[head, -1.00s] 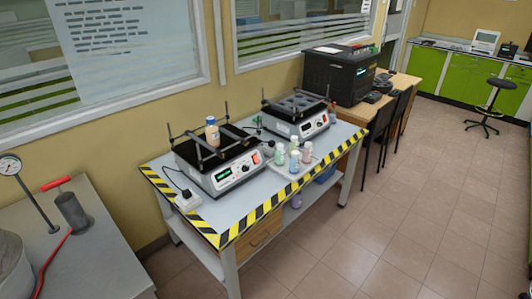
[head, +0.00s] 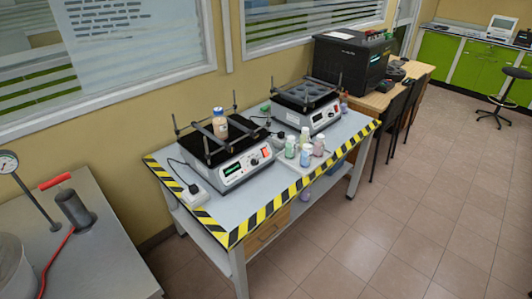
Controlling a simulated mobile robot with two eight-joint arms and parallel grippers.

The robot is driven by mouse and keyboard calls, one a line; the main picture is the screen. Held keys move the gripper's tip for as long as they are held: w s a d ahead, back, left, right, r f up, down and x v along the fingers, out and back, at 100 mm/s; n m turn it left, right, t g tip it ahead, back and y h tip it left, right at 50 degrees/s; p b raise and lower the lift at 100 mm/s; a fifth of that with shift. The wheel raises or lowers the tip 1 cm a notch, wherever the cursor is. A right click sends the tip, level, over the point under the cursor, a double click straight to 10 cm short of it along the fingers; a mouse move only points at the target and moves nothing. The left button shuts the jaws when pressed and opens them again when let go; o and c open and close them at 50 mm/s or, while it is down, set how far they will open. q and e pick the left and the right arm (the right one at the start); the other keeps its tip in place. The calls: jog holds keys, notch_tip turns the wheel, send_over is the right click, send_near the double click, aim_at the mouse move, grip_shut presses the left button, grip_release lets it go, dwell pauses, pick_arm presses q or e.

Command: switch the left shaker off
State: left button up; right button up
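The left shaker (head: 232,176) stands on the near left part of a table edged with yellow and black tape. It has a black top with a clamp frame, and a front panel with a green-lit display, a knob and a red switch (head: 266,153). A bottle (head: 220,123) with an orange-brown content stands upright on its top, within the frame bars. The switch's exact position is too small to tell. Neither of my grippers is in view.
A second shaker (head: 318,117) stands behind to the right on the same table (head: 215,207). Several small bottles (head: 305,157) stand on a tray in front of it. The floor (head: 400,215) to the right is clear.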

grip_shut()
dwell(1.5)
